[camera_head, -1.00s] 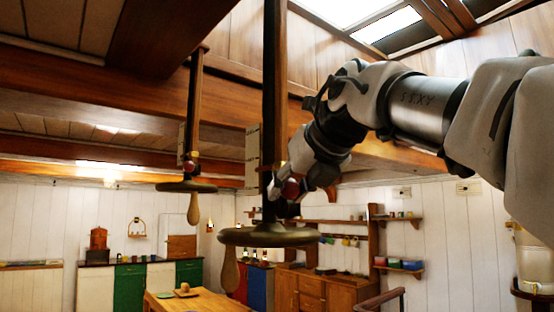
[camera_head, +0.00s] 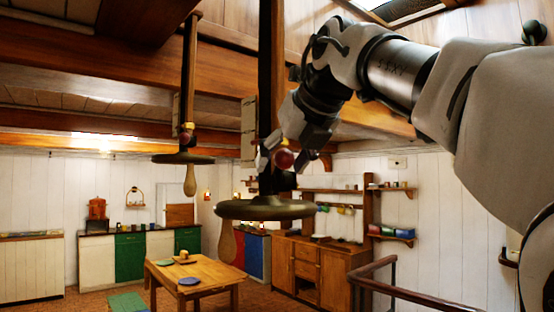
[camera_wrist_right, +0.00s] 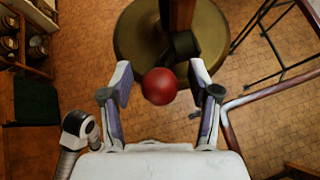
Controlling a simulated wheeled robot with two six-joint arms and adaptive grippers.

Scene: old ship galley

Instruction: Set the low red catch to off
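A red ball knob (camera_head: 284,159) sits low on the near dark hanging post (camera_head: 265,90), just above a round brass-coloured disc (camera_head: 240,209). In the right wrist view the red knob (camera_wrist_right: 159,86) lies between the fingers of my right gripper (camera_wrist_right: 161,80), with a gap showing on each side. My right gripper (camera_head: 277,153) is open at the knob in the head view, where its fingers partly overlap the post. The disc (camera_wrist_right: 137,45) shows beyond the knob in the wrist view. My left gripper is out of view.
A second hanging post (camera_head: 188,80) with its own disc (camera_head: 167,158) is farther left. A wooden table (camera_head: 213,271) stands below, with cabinets (camera_head: 308,263) behind. A railing (camera_head: 405,294) is at the lower right. Ceiling beams run close above my arm.

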